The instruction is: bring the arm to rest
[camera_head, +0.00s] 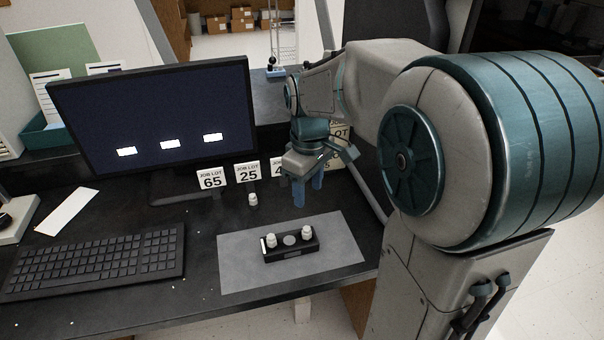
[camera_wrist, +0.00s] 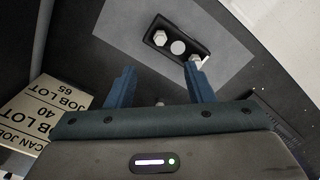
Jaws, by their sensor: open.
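My gripper (camera_head: 308,190) hangs above the back right of the dark desk, beside the job lot cards. Its two blue fingers point down, spread apart, with nothing seen between them. In the wrist view my gripper (camera_wrist: 160,88) also shows open fingers. The grey mat (camera_head: 235,277) lies ahead of it on the desk. On the mat is a black block (camera_head: 292,252) with two white pegs, one at each side of a grey disc; the block also shows in the wrist view (camera_wrist: 178,32).
Job lot cards (camera_head: 212,179) stand behind the mat, near a small white piece (camera_head: 253,199) on the desk. A monitor (camera_head: 155,115) stands at the back left and a keyboard (camera_head: 95,262) lies in front of it. The desk's front edge lies just past the mat.

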